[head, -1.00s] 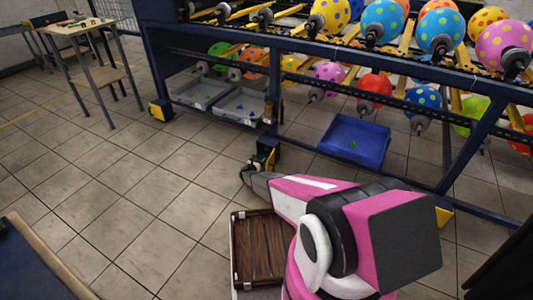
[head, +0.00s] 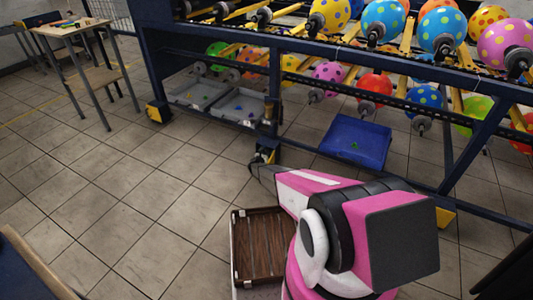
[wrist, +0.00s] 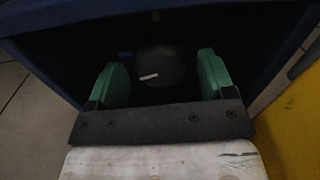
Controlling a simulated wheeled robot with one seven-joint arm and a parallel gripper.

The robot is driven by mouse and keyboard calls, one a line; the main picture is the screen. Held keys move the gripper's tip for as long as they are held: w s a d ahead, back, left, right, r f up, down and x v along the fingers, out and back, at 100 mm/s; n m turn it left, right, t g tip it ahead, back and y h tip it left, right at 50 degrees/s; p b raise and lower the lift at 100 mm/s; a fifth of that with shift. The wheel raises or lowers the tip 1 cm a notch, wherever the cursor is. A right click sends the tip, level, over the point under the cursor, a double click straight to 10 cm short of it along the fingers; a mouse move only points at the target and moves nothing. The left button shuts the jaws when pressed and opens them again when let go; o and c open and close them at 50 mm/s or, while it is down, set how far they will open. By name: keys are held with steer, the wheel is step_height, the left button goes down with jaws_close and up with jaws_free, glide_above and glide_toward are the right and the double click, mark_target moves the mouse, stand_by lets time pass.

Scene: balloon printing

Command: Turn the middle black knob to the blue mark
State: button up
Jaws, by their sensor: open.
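In the wrist view a dark round knob (wrist: 165,64) with a short white line on its face sits in a dark recess. A small dim blue patch (wrist: 124,56) shows at its upper left. My gripper (wrist: 162,72) is open, with one green finger on each side of the knob and visible gaps between. I cannot tell how deep the fingers reach around it. The white line lies nearly level, on the lower left of the knob face. In the head view my pink arm reaches to the blue frame's post, and its tip (head: 258,168) is small and dark; the knob cannot be made out there.
A dark blue rack (head: 300,52) with dotted balloons stands across the back. A blue bin (head: 357,141) and grey trays (head: 242,105) are beneath it. A brown wooden crate (head: 259,247) is beside my arm. A table (head: 70,28) stands at left; tiled floor is clear there.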

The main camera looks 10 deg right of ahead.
steer(key=c, duration=0.9)
steer(key=shift+m, duration=1.5)
steer(key=shift+c, duration=0.2)
steer(key=o, duration=0.9)
steer(key=shift+o, duration=0.2)
